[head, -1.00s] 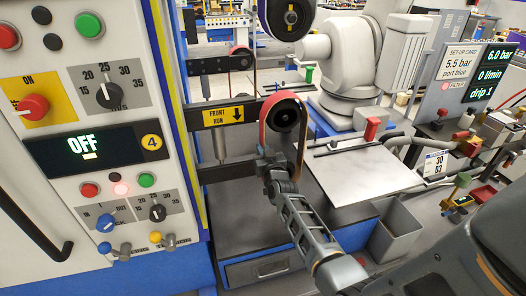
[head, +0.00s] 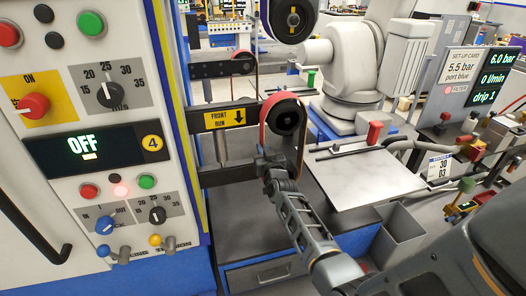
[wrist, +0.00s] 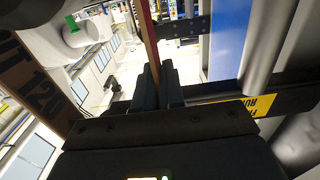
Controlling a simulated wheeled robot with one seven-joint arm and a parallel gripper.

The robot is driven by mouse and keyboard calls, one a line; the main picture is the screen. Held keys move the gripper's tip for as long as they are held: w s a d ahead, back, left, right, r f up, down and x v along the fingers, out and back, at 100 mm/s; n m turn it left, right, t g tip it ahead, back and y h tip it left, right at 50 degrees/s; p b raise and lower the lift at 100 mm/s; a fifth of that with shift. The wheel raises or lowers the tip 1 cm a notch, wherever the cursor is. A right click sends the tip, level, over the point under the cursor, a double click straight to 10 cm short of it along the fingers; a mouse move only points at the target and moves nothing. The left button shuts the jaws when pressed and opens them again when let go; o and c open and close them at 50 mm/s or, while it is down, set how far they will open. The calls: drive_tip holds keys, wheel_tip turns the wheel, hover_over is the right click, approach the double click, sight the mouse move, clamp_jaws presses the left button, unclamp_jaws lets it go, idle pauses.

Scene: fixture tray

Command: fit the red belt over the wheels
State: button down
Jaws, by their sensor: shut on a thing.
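The red belt (head: 267,112), with a brown inner face, loops around the left and top of the lower black wheel (head: 286,117) in the head view. Its brown strand hangs on the wheel's right side. I cannot tell whether the belt is fully seated. My gripper (head: 272,160) is just below and left of the lower wheel. In the wrist view my gripper (wrist: 158,86) is shut on the belt's edge, a thin strip (wrist: 149,38) rising between the fingers. A printed brown face of the belt (wrist: 38,92) shows at left.
The yellow "FRONT RUN" plate (head: 224,118) is on an arm left of the lower wheel. A control panel (head: 100,130) reading OFF stands at left. A metal plate (head: 365,178) with a red clamp (head: 374,132) and a grey bin (head: 395,238) are to the right.

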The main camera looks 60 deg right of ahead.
drive_tip(key=shift+f, duration=0.15)
idle(0.3)
drive_tip(key=shift+f+b, duration=0.25)
drive_tip(key=shift+b, duration=0.2)
drive_tip(key=c, duration=1)
unclamp_jaws()
drive_tip(key=p+v, duration=0.7)
drive_tip(key=v, duration=0.4)
